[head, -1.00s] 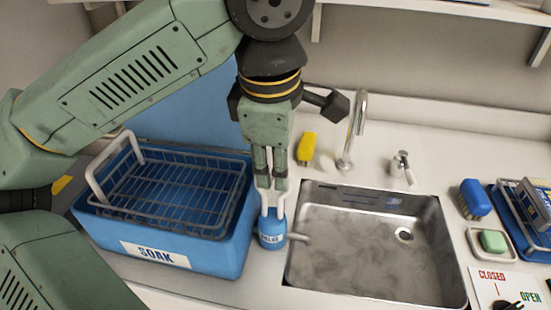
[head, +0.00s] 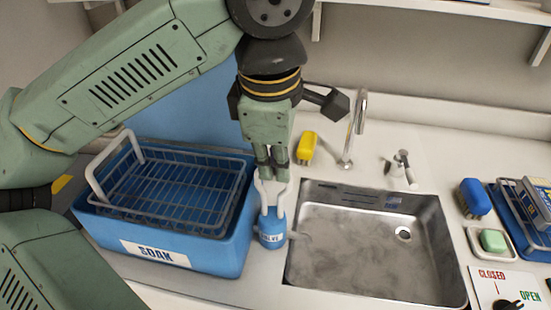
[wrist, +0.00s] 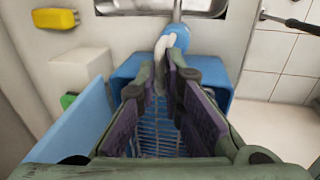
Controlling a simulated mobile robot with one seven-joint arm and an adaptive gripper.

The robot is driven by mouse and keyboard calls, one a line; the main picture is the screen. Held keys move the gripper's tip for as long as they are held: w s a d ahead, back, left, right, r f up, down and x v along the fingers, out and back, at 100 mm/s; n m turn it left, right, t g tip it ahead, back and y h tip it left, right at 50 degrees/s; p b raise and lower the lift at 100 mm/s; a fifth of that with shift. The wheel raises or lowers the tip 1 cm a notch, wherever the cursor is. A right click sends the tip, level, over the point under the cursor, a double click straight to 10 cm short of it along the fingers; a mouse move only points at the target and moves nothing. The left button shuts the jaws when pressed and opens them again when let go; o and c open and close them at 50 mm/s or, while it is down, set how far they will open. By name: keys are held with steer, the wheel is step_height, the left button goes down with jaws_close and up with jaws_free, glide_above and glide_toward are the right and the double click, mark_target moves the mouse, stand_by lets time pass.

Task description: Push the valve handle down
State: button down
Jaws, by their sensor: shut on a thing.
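The valve (head: 271,239) is a blue, labelled cylinder with a short spout, standing between the soak tub and the sink. Its pale forked handle (head: 283,206) rises upright from it in the head view. My gripper (head: 272,171) points down from above, with its fingertips at the top of the handle. In the wrist view, the pale handle (wrist: 159,76) runs between the purple-padded fingers of my gripper (wrist: 161,80), and the blue valve (wrist: 178,38) shows beyond them. The gripper is shut on the handle; the fingers hide part of the contact.
The blue soak tub (head: 215,258) with a wire basket (head: 175,190) is close on the left. The steel sink (head: 365,245) and tap (head: 357,130) are on the right. A CLOSED/OPEN plate (head: 508,284) is at far right.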

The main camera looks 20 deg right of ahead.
step_height(320, 180, down, 4)
steer(key=b, duration=0.3)
steer(key=shift+r, duration=0.25)
steer(key=shift+s+r, duration=0.1)
steer(key=shift+r, duration=0.05)
steer(key=c, duration=1.8)
jaws_free()
steer(key=shift+o, duration=0.5)
step_height(320, 180, up, 12)
steer(key=s+a, duration=0.1)
steer(key=shift+s+a, duration=0.15)
steer(key=shift+s, duration=0.2)
